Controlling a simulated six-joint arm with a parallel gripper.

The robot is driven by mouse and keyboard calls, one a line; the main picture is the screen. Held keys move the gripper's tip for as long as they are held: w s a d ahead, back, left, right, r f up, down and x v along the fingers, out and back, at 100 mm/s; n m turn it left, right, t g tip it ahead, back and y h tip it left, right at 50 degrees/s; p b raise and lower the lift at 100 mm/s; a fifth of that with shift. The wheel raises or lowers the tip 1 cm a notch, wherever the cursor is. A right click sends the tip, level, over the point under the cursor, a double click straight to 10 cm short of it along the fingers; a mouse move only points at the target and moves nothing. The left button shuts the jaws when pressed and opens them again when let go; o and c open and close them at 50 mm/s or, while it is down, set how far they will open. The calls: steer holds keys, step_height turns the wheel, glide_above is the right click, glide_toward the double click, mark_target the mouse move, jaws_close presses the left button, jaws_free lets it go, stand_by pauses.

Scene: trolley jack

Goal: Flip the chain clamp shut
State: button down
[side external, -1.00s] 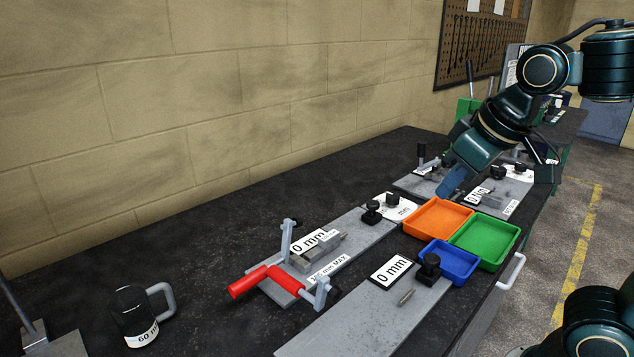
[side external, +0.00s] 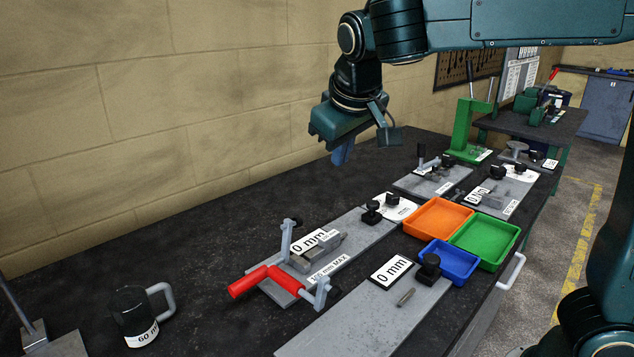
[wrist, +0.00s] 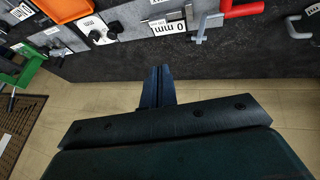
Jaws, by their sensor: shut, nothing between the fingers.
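A fixture with a red handle (side external: 265,277) and grey upright levers (side external: 288,238) sits on a grey plate (side external: 350,247) at the front middle of the bench. It is the likeliest chain clamp, but I cannot pick out a chain. The handle lies low, pointing left. The red handle also shows at the top of the wrist view (wrist: 243,9). My gripper (side external: 341,157) hangs in the air near the back wall, above and behind the plate, touching nothing. In the wrist view its blue fingers (wrist: 158,72) are together and empty.
Orange (side external: 438,219), green (side external: 485,240) and blue (side external: 448,262) trays stand right of the plate. A black mug (side external: 133,315) stands front left. A second plate (side external: 350,325) with a small pin (side external: 406,297) lies nearer. The bench along the wall is clear.

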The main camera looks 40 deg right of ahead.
steer(key=w+a+f+h, duration=0.1)
steer(key=w+a+f, duration=0.1)
steer(key=a, duration=0.5)
steer(key=w+a+f, duration=0.3)
steer(key=a+f, duration=0.1)
steer(key=a, duration=0.4)
steer(key=shift+g+h, duration=0.3)
steer(key=shift+h, duration=0.1)
steer(key=shift+d, duration=0.1)
glide_toward(284, 232)
step_height(284, 232, down, 4)
steer(key=w+a, duration=0.1)
steer(key=w, duration=0.1)
steer(key=shift+s+d+f, duration=0.15)
steer(key=shift+d, duration=1.5)
